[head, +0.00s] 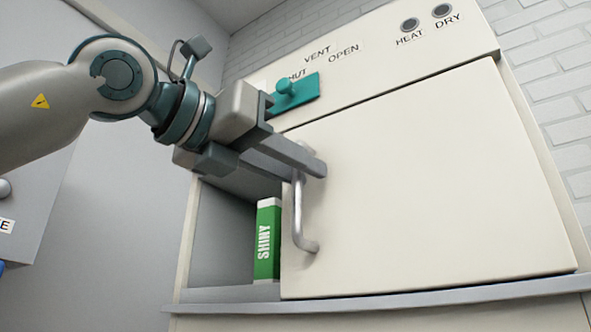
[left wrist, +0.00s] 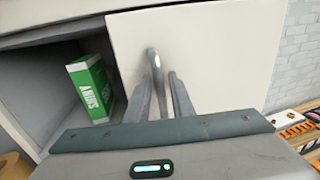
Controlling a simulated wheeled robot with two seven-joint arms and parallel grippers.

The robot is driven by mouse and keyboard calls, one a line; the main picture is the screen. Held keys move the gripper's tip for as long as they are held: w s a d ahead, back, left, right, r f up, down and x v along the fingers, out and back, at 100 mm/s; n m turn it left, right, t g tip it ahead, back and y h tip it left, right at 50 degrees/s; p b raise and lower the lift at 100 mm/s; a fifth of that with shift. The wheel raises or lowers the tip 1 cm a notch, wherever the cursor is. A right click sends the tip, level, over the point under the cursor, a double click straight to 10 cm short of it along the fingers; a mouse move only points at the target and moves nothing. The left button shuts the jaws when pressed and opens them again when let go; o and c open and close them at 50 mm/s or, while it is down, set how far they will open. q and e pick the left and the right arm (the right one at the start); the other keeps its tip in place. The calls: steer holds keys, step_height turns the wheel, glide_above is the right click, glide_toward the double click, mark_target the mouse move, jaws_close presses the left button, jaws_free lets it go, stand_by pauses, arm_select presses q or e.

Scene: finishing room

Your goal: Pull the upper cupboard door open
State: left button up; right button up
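The upper cupboard door (head: 430,190) is a cream panel; it also shows in the left wrist view (left wrist: 215,50). It looks ajar, with an opening along its left edge. Its grey bar handle (head: 299,220) is upright near that edge. My left gripper (head: 302,174) is at the handle's upper part. In the left wrist view, the handle (left wrist: 154,62) passes between the two fingers (left wrist: 162,82), close to the left finger, with a gap showing at the right finger. The fingers look apart, not closed on it. My right gripper is out of view.
A green and white SHINY box (head: 267,240) stands inside the cupboard (head: 225,240) at the left. A teal slider knob (head: 292,92) sits on the panel above, under VENT labels, close to my left gripper. A grey ledge (head: 400,300) runs below the door.

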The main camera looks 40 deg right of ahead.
arm_select(q)
steer(key=shift+o, duration=0.2)
steer(key=shift+f, duration=0.1)
steer(key=shift+a, duration=0.1)
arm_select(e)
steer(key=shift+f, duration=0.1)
